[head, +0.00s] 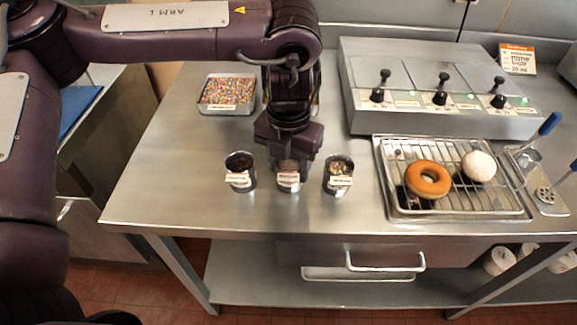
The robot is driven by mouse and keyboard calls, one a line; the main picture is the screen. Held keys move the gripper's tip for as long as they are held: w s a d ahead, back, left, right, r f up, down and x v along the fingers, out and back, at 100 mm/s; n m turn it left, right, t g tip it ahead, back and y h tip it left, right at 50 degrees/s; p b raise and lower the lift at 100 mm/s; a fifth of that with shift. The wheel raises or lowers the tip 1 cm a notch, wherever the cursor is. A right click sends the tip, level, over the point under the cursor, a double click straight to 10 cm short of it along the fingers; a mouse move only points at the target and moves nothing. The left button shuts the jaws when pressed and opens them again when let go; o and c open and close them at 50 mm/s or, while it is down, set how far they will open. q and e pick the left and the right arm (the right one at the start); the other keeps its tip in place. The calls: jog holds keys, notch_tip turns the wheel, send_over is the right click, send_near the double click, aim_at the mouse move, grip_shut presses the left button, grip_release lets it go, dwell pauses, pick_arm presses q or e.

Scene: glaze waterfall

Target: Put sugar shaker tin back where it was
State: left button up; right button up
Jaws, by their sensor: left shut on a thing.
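The sugar shaker tin (288,184) is the middle of three small labelled metal tins on the steel table (165,150). My left gripper (289,162) reaches down over it from above and is shut on it. The fingers and the arm hide the tin's top. The tin looks to be at table level, between the other two tins; I cannot tell whether its base touches the table. My right gripper is not in view.
A tin with dark contents (240,172) stands close left and a tin of coloured sprinkles (338,175) close right. A sprinkle tray (228,108) sits behind left. A wire rack (395,205) holds a ring doughnut (428,180) and a white ball-shaped one (478,166). A lever machine (440,118) stands behind.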

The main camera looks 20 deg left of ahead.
pick_arm(q)
jog(key=shift+w+f, duration=0.1)
jog(key=shift+f, duration=0.15)
jog(key=shift+f, duration=0.1)
jog(key=o, duration=1.1)
jog(key=shift+c, duration=0.2)
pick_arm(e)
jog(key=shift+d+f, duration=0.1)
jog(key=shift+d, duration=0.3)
pick_arm(q)
notch_tip(320, 180, up, 12)
jog(key=p, duration=0.2)
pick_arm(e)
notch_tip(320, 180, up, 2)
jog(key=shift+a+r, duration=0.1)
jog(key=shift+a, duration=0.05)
